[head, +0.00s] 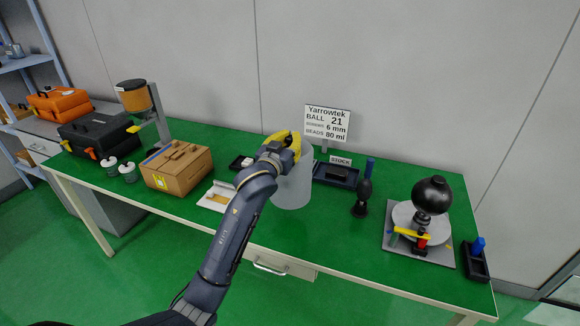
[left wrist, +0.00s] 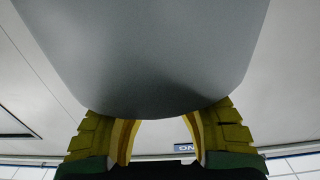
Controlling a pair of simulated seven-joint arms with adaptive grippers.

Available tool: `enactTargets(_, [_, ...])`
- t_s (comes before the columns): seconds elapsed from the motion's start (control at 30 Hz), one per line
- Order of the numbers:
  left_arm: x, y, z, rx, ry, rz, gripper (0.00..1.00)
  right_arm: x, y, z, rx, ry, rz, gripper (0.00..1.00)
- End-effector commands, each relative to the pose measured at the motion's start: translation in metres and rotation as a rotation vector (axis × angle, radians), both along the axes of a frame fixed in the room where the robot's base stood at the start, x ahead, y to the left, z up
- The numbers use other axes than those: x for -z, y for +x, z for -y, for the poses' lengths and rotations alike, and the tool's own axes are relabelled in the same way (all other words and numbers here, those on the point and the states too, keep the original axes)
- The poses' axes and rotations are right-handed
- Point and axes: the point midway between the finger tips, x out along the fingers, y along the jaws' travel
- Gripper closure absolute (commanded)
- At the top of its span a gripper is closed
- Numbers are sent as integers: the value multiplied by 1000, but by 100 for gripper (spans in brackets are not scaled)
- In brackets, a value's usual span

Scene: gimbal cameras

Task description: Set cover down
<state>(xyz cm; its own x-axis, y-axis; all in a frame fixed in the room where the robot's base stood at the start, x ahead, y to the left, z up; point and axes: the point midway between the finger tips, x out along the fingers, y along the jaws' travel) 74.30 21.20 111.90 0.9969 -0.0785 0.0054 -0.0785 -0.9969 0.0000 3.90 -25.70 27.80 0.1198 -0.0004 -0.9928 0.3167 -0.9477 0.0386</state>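The cover (head: 292,187) is a pale, see-through cylinder on or just over the green bench, in the middle of the head view; I cannot tell if its bottom touches. My left gripper (head: 285,143), with yellow fingers, is at its top. In the left wrist view the cover (left wrist: 160,55) looks grey and fills the upper middle. The yellow fingers of my left gripper (left wrist: 163,125) reach up on both sides of its edge and close in on it; the fingertips are hidden behind it. My right gripper is not in view.
A white stand plate (head: 445,245) with a black ball (head: 432,195) is at right. A dark bulb blower (head: 362,198) and a stock tray (head: 335,174) are right of the cover. A cardboard box (head: 177,168) is at left. The bench front near the cover is clear.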

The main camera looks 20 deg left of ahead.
Motion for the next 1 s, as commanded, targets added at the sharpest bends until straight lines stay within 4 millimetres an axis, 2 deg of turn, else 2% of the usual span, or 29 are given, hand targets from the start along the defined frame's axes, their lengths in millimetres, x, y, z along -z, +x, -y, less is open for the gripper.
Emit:
enactTargets(0.03, [11, 0, 0, -1, 1, -3, 100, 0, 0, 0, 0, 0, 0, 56])
enactTargets(0.2, [37, 0, 0, 0, 0, -2, 100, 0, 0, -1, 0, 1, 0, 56])
enactTargets(0.5, [53, 0, 0, 0, 0, 0, 100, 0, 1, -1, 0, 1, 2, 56])
enactTargets(0.8, [88, 0, 0, 0, 0, -1, 100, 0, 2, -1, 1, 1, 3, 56])
enactTargets(1.0, [94, 0, 0, 0, 0, 1, 100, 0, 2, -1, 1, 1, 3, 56])
